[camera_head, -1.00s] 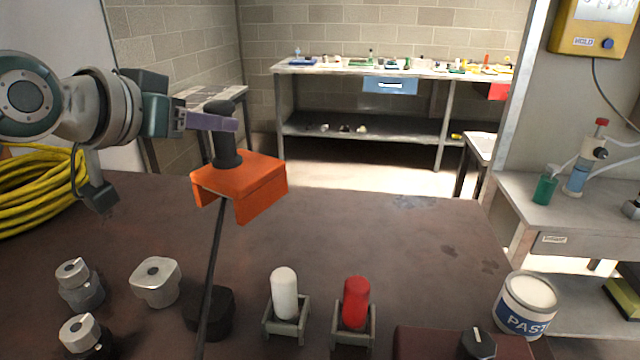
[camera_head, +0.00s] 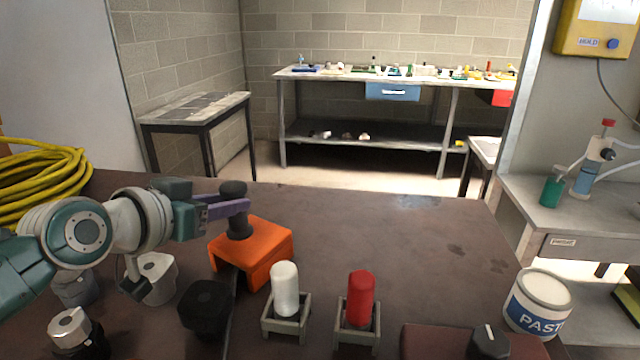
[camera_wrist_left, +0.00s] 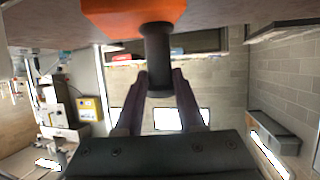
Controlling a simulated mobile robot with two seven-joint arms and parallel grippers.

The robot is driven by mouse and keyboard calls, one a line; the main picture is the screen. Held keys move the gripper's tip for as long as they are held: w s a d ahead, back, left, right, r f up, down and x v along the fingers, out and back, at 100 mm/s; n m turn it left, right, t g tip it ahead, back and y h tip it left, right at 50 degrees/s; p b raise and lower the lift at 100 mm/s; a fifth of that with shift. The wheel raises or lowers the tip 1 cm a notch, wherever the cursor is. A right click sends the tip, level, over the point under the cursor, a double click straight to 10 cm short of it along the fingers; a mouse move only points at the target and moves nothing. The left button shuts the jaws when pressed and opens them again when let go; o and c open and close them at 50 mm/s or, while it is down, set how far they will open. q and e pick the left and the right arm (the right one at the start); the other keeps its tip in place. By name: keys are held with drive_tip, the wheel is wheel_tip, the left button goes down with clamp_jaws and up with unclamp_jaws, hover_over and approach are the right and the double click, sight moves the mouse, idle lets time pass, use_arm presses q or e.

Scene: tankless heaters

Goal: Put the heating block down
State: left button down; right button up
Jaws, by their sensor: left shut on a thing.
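The heating block (camera_head: 266,243) is an orange angular block with a dark upright handle (camera_head: 238,222) on top. It is upright at table height behind the white cylinder; I cannot tell for certain that its lower edges touch the table. My left gripper (camera_head: 236,206) comes in from the left and is shut on the dark handle. In the left wrist view, the two fingers (camera_wrist_left: 160,85) close on the handle, with the orange block (camera_wrist_left: 125,14) at the top edge. My right gripper is not in view.
A white cylinder (camera_head: 285,288) and a red cylinder (camera_head: 360,297) stand in small holders in front. A black knob-like piece (camera_head: 205,308) and several metal pieces stand at left. A paste tub (camera_head: 538,302) is at right. The table's middle right is clear.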

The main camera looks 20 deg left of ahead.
use_arm(q)
drive_tip(key=shift+w+r, duration=0.1)
drive_tip(key=shift+r, duration=0.05)
drive_tip(key=c, duration=1)
unclamp_jaws()
drive_tip(key=shift+f, duration=0.35)
drive_tip(key=o, duration=0.5)
drive_tip(key=shift+r, duration=0.15)
